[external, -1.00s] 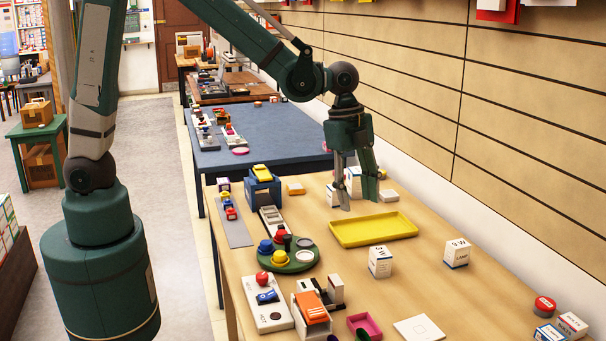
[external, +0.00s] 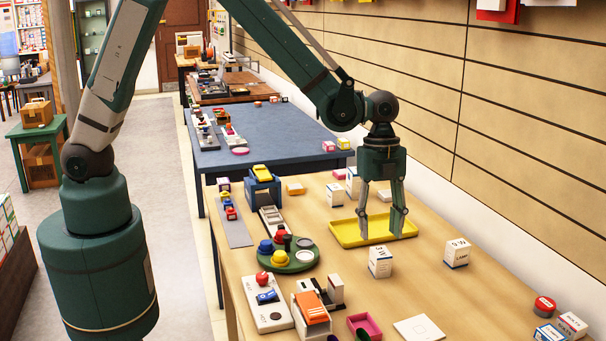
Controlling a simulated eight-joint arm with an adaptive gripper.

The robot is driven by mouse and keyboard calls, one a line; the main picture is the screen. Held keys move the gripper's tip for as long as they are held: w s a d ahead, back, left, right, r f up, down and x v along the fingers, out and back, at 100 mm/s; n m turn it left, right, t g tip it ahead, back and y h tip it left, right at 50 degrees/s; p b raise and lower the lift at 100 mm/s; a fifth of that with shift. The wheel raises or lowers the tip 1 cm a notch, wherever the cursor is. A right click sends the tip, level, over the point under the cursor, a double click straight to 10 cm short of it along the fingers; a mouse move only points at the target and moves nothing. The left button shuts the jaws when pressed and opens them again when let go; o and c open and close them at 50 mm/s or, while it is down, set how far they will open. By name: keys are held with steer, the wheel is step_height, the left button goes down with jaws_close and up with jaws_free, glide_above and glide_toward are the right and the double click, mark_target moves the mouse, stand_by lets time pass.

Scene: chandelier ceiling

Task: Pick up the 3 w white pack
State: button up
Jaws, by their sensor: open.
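A small white pack (external: 380,262) stands upright on the wooden table just in front of the yellow tray; its top marking looks like "3 W", though it is small. A similar white pack (external: 456,253) stands to its right, its top marking seeming to read "9 W" upside down. My gripper (external: 381,236) points down with its two fingers apart and nothing between them. It appears over the yellow tray (external: 345,240), behind the nearer white pack in the picture. I cannot tell its exact height.
More white packs (external: 335,195) stand behind the tray. A green round tray with coloured items (external: 290,267) and an orange-topped box (external: 312,308) are at left. A white square (external: 419,328) lies in front. A red-lidded tin (external: 544,306) is at right. Bare table surrounds the two nearer packs.

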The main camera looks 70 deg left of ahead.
mark_target(381, 251)
steer(key=shift+d+f, duration=0.15)
steer(key=shift+f, duration=1.15)
steer(key=shift+f, duration=0.1)
steer(key=shift+w+d+f+b, duration=0.1)
steer(key=shift+d+f+b, duration=0.15)
steer(key=shift+f, duration=1)
steer(key=shift+w+d+f+b, duration=0.1)
steer(key=shift+d+f+b, duration=0.1)
steer(key=shift+f, duration=1)
steer(key=c, duration=1)
steer(key=shift+r, duration=0.1)
steer(key=shift+r+p, duration=0.55)
steer(key=shift+r, duration=4.35)
